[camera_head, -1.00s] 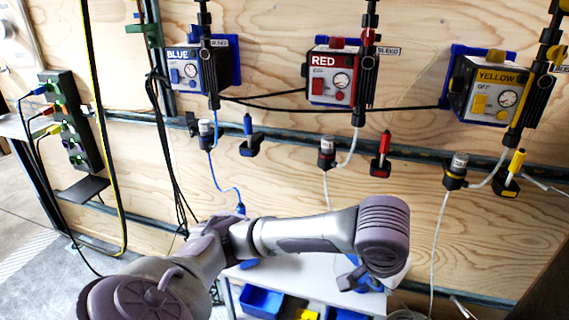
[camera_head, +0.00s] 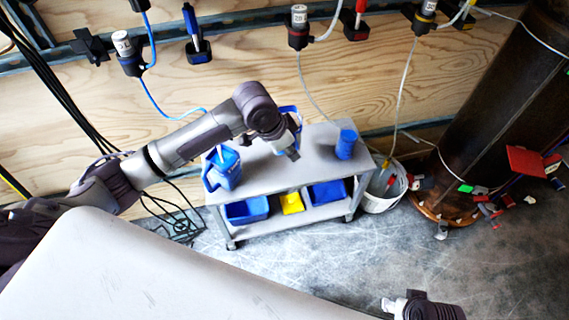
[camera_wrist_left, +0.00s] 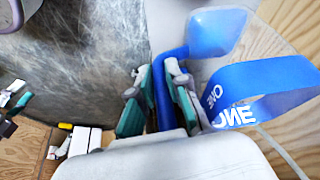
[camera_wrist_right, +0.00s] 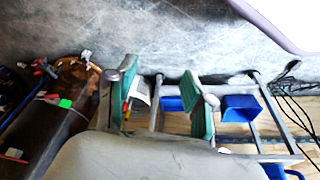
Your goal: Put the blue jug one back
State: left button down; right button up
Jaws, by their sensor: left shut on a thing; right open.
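My left gripper (camera_head: 291,150) is over the grey cart. In the left wrist view its fingers (camera_wrist_left: 158,78) are shut on a thin blue handle (camera_wrist_left: 164,98). The handle joins a pale blue part (camera_wrist_left: 217,32), and a wide blue band (camera_wrist_left: 265,90) marked "ONE" is beside it; this appears to be blue jug one. In the head view the jug (camera_head: 291,111) is mostly hidden behind the gripper. I cannot tell whether it touches the cart. My right gripper (camera_head: 393,305) is low at the bottom right; its fingers (camera_wrist_right: 160,88) are open and empty.
The grey cart (camera_head: 285,172) carries another blue jug (camera_head: 225,168) at left, with a blue hose at it, and a blue cylinder (camera_head: 346,144) at right. Blue bins (camera_head: 328,193) and a yellow one (camera_head: 292,203) sit below. A white bucket (camera_head: 385,190) stands beside the cart.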

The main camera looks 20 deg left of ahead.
pick_arm(q)
notch_tip(320, 180, down, 10)
jog(key=b, duration=0.3)
jog(key=shift+f, duration=0.15)
pick_arm(e)
jog(key=v, duration=0.7)
jog(key=shift+r, duration=0.25)
pick_arm(q)
jog(key=c, duration=1.2)
grip_release()
jog(key=shift+o, duration=0.2)
